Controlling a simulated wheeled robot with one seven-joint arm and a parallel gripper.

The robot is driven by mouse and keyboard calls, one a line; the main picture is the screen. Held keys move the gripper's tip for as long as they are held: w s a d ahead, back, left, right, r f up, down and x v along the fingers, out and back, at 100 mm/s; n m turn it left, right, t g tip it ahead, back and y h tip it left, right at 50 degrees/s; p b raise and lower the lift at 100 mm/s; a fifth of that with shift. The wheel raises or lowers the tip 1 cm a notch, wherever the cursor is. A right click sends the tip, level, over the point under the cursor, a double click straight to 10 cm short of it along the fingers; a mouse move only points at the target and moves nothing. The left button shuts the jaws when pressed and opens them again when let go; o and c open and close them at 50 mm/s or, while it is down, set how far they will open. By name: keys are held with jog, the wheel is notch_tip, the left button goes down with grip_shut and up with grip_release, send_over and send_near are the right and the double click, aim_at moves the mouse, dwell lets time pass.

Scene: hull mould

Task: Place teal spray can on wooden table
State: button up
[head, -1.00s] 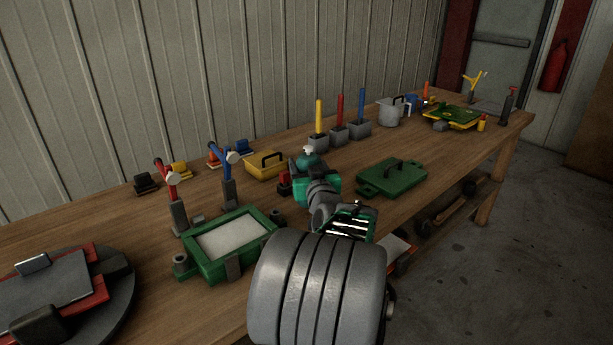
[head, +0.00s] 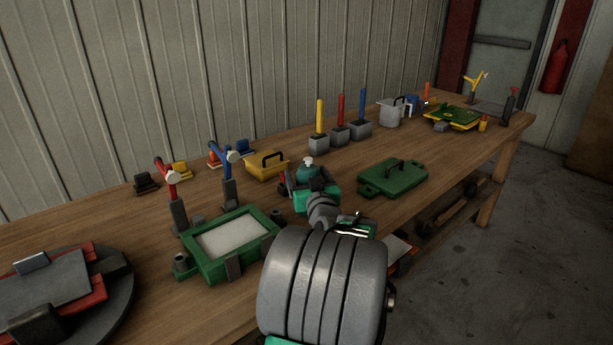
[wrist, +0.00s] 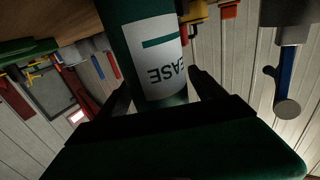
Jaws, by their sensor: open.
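The teal spray can (head: 307,172) has a pale nozzle on top and looks upright on the wooden table (head: 455,172), though its base is hidden behind my gripper in the head view. In the wrist view the can (wrist: 158,60) with its white label stands between the two dark fingers. My gripper (head: 303,187) is open around the can, and a small gap shows at the fingers. I cannot tell whether either finger touches it.
A green lidded box (head: 393,178) lies right of my gripper, and a green framed tray (head: 232,240) lies left. A yellow box (head: 266,165) and grey blocks with coloured rods (head: 340,133) stand behind. Bare wood shows between them.

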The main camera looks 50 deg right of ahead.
jog(key=shift+r, duration=0.1)
jog(key=shift+s+a, duration=0.1)
jog(key=shift+s, duration=0.1)
jog(key=v, duration=1.1)
jog(key=shift+s+a, duration=0.2)
